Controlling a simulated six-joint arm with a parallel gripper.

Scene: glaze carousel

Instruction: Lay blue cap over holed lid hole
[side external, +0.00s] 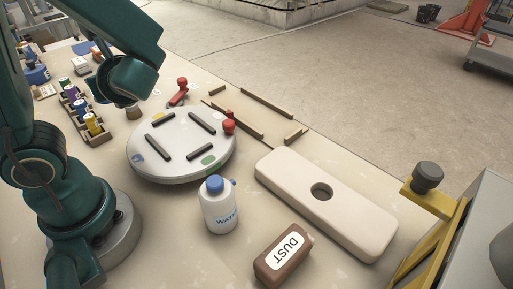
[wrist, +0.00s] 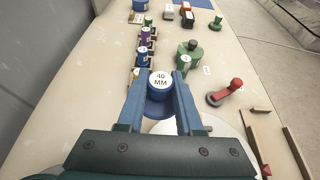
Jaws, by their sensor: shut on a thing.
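My gripper (wrist: 159,84) shows in the wrist view with its two blue fingers shut on the blue cap (wrist: 160,94), which has a white top label reading "40 MM". The holed lid (side external: 285,175) is a long pale slab with rounded ends, lying at the right of the table. Its round dark hole (side external: 321,191) is uncovered, well away from my gripper.
Between them stand the grey turntable (side external: 185,165) with dark bars and a white water bottle (side external: 219,210) with a blue top. A brown "DUST" block (side external: 282,255) lies in front. A rack of jars (side external: 97,138), a red-handled clamp (wrist: 225,93) and wooden strips (side external: 267,105) are nearby.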

